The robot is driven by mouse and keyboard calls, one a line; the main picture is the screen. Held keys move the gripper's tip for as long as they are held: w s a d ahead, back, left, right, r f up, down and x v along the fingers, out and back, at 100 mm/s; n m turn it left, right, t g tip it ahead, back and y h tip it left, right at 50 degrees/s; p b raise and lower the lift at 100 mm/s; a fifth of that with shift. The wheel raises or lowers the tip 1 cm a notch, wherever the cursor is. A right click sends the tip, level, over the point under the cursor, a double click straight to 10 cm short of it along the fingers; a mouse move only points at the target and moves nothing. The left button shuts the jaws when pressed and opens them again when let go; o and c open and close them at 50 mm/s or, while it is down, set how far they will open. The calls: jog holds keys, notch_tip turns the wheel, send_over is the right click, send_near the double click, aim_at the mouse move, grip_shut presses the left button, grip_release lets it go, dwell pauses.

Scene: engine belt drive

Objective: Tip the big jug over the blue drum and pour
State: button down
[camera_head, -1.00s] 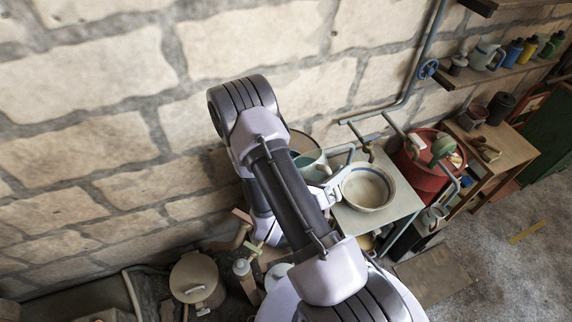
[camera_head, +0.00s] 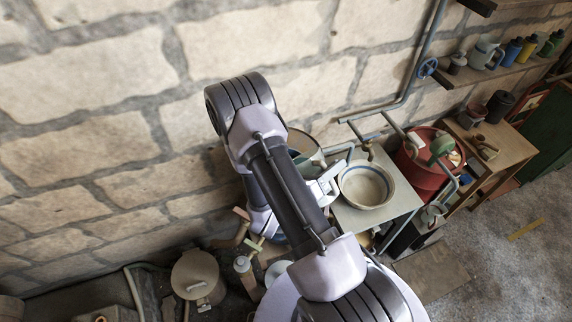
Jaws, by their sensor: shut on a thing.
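My gripper (camera_head: 325,184) is partly visible just right of my dark forearm, by the wall. It is shut on the big jug (camera_head: 310,167), a pale greenish vessel mostly hidden behind my arm. A round open rim with a brownish inside shows just above it. I cannot tell whether this belongs to the jug or to a drum. A small patch of blue shows low behind my arm and may be the blue drum, but its shape is hidden. The jug's tilt and any pouring liquid cannot be made out.
A cream basin with a blue ring (camera_head: 367,184) sits on a pale table (camera_head: 398,211) right of my gripper. A red drum (camera_head: 420,175) stands beyond it. A stone wall (camera_head: 110,150) closes the back. A lidded tan pot (camera_head: 197,276) is lower left.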

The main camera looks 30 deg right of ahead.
jog(key=shift+w+a+r+n+p, duration=0.15)
jog(key=shift+w+r+n+p, duration=0.1)
jog(key=shift+w+n+p, duration=0.3)
dwell(0.6)
jog(key=shift+w+n, duration=0.25)
jog(key=shift+n, duration=0.1)
dwell(0.4)
jog(key=shift+w+r, duration=0.1)
jog(key=shift+w, duration=0.05)
jog(key=shift+w+n, duration=0.1)
jog(key=shift+n, duration=0.2)
